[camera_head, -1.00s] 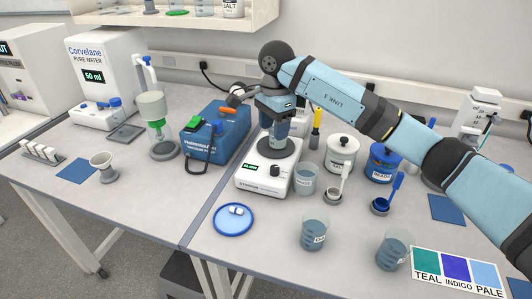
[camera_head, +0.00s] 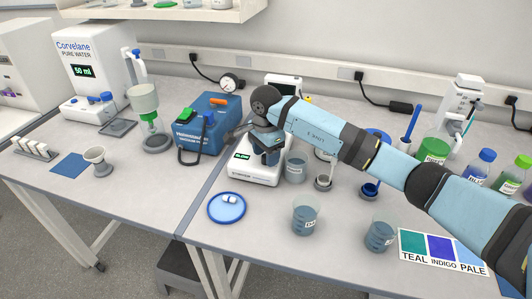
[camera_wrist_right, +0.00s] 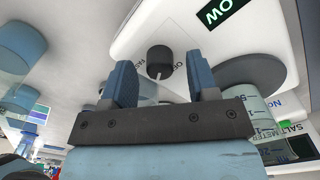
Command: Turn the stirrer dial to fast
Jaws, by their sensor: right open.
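The white stirrer (camera_head: 243,176) stands on the bench, with a lit green display on its front. My right gripper (camera_head: 270,160) hangs low over its front and hides the dial in the head view. In the right wrist view the black dial (camera_wrist_right: 160,60) shows on the stirrer's white face, with small OFF and FAST lettering beside it. The two blue fingers of my right gripper (camera_wrist_right: 161,82) are apart, one on each side of the dial in the picture, with nothing held. Contact cannot be told. My left gripper is out of view.
A beaker (camera_head: 296,167) stands close at the stirrer's right. A blue dish (camera_head: 226,209) lies in front, and two beakers stand nearer the bench edge, including one (camera_head: 305,221). A blue vacuum pump (camera_head: 207,125) is at the left. Bottles stand at the right.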

